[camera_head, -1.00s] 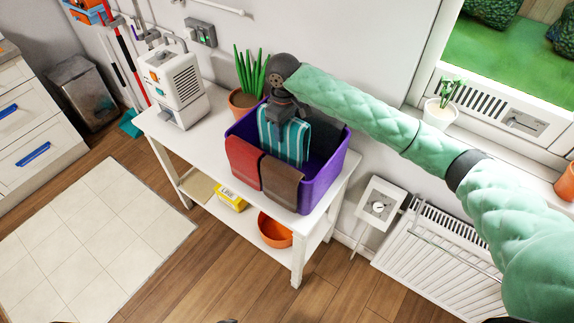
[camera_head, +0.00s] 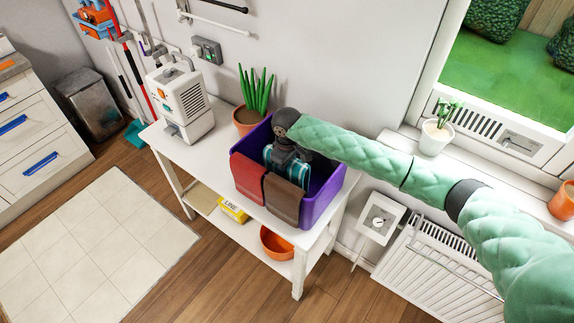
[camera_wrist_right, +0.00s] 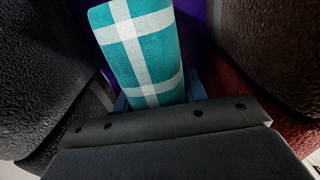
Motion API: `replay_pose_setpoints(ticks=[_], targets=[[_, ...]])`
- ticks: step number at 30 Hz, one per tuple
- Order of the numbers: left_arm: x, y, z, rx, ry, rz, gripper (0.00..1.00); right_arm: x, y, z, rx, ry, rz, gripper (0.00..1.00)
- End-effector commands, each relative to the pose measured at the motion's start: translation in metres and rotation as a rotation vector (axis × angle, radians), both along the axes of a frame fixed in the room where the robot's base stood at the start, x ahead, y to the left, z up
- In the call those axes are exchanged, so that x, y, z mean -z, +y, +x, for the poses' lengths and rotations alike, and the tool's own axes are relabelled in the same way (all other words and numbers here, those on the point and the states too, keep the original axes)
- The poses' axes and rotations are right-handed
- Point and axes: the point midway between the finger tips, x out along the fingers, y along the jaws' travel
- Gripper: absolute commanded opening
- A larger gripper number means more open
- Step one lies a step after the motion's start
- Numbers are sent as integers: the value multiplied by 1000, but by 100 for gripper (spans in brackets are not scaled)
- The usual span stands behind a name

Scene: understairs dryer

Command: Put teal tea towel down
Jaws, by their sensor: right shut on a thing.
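The teal tea towel (camera_head: 302,172) with white stripes is in my right gripper (camera_head: 286,158), down inside the purple bin (camera_head: 322,204) on the white table. Only small parts of the towel show in the head view, around the gripper and behind the hanging cloths. In the right wrist view the towel (camera_wrist_right: 140,52) stands up between the fingers, with the bin's purple wall (camera_wrist_right: 199,40) behind it. The gripper is shut on the towel. The towel's lower end and the bin floor are hidden. My left gripper is not in view.
A red cloth (camera_head: 248,179) and a brown cloth (camera_head: 282,199) hang over the bin's front rim, close to the gripper. A potted plant (camera_head: 252,105) and a white appliance (camera_head: 182,97) stand left of the bin. The table's front left is clear.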

Motion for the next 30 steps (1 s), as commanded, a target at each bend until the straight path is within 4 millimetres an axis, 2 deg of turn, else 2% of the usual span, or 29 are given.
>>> replay_pose_setpoints(ticks=[5, 6, 9, 21, 24, 26, 30], targets=[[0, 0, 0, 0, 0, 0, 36, 1, 0, 0, 0, 0, 0, 18], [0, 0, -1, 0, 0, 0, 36, 2, 0, 0, 0, 0, 0, 44], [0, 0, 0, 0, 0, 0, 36, 2, 0, 0, 0, 0, 0, 63], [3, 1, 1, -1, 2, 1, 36, -3, 0, 0, 0, -1, 1, 63], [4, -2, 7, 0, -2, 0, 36, -13, 1, 1, -1, -1, 2, 63], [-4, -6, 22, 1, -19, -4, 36, -22, 1, 1, -1, -2, 3, 63], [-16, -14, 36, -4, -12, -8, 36, -45, 1, 0, -1, -2, 1, 63]])
